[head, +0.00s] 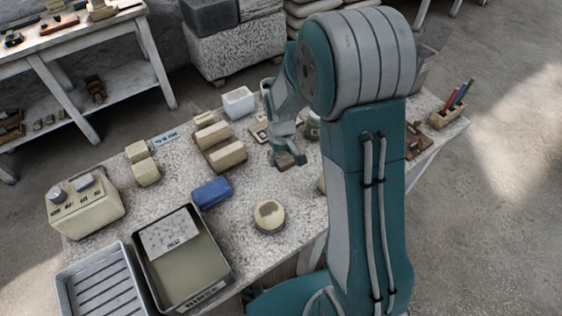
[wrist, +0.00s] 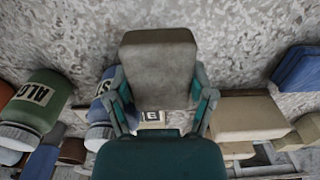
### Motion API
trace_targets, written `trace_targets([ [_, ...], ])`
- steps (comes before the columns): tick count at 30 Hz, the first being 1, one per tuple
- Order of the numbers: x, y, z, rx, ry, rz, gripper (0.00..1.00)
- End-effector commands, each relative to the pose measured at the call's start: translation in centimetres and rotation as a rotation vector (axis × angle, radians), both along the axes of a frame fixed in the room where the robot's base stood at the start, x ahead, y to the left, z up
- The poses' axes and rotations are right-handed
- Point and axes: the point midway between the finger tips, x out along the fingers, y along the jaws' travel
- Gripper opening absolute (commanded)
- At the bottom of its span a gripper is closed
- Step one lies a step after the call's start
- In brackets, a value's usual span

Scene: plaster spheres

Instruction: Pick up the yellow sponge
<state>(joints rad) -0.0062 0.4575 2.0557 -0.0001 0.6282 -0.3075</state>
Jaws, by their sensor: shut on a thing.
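My gripper (wrist: 162,100) is shut on a dull tan, square-edged block (wrist: 158,68), with one finger on each side of it. The block looks sponge-sized, but its colour is greyish in the shade, so I cannot tell for sure that it is the yellow sponge. In the head view my gripper (head: 287,150) hangs over the right-middle of the speckled table (head: 225,235), with the block (head: 291,160) low between its fingers. I cannot tell how far the block is from the tabletop. Several cream blocks (head: 228,155) lie to its left.
A blue block (head: 211,192) and a round pale tub (head: 269,215) lie nearer the front. A dark tray (head: 222,268) stands front left. Beside my gripper are a green jar (wrist: 40,98) and a blue jar (wrist: 100,125). A white container (head: 238,102) stands behind.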

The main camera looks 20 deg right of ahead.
Motion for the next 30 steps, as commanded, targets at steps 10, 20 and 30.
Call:
trace_targets([
  [10, 0.1, 0.0, 6.2, 0.0, -0.004, 0.0, 0.44],
  [20, -3.6, 2.4, 8.1, 0.0, 0.0, 0.005, 0.44],
  [30, -11.5, 7.5, 8.0, 0.0, -0.001, 0.007, 0.44],
])
